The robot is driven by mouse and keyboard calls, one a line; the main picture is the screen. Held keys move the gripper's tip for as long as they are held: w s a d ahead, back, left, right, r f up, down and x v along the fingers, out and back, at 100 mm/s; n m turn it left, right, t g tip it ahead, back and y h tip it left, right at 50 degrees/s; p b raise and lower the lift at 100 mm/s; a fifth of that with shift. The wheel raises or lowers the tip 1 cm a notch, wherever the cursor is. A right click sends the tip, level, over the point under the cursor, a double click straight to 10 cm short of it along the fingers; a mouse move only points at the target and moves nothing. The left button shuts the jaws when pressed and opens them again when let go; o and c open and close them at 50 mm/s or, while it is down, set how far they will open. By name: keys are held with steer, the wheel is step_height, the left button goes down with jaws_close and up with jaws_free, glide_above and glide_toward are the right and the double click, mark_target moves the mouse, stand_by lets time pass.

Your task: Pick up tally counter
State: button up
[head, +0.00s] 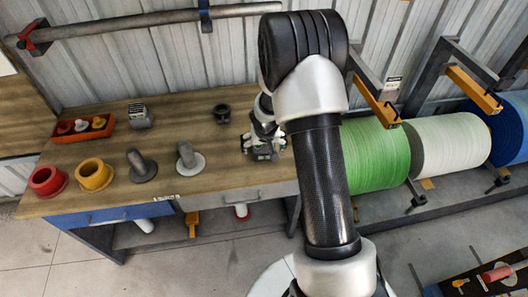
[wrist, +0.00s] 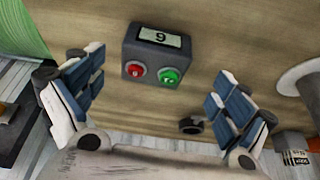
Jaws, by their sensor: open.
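A small dark grey box with a numeral on its display and one red and one green button, which looks like the tally counter (wrist: 158,55), sits on the wooden bench in the wrist view. My gripper (wrist: 152,103) is open, with its blue-padded fingers to the left and right of the box. The box lies just beyond the fingertips in the picture, and no finger is seen touching it. In the head view my gripper (head: 264,152) is over the right end of the bench, and it and the arm largely hide the box.
On the bench (head: 220,170) stand a grey cone on a pale base (head: 189,160), a dark cone (head: 141,165), yellow (head: 93,174) and red (head: 47,181) rings, an orange tray (head: 82,128) and a black ring (head: 222,113). A green roll (head: 375,154) is right of the bench.

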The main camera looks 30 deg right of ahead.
mark_target(264, 148)
steer(key=x, duration=0.3)
steer(key=b+x, duration=0.1)
steer(key=x, duration=0.1)
steer(key=shift+s+d, duration=0.1)
steer(key=shift+d, duration=0.2)
steer(key=shift+c, duration=0.3)
steer(key=c, duration=1.2)
steer(key=shift+r, duration=0.15)
steer(key=shift+c, duration=0.2)
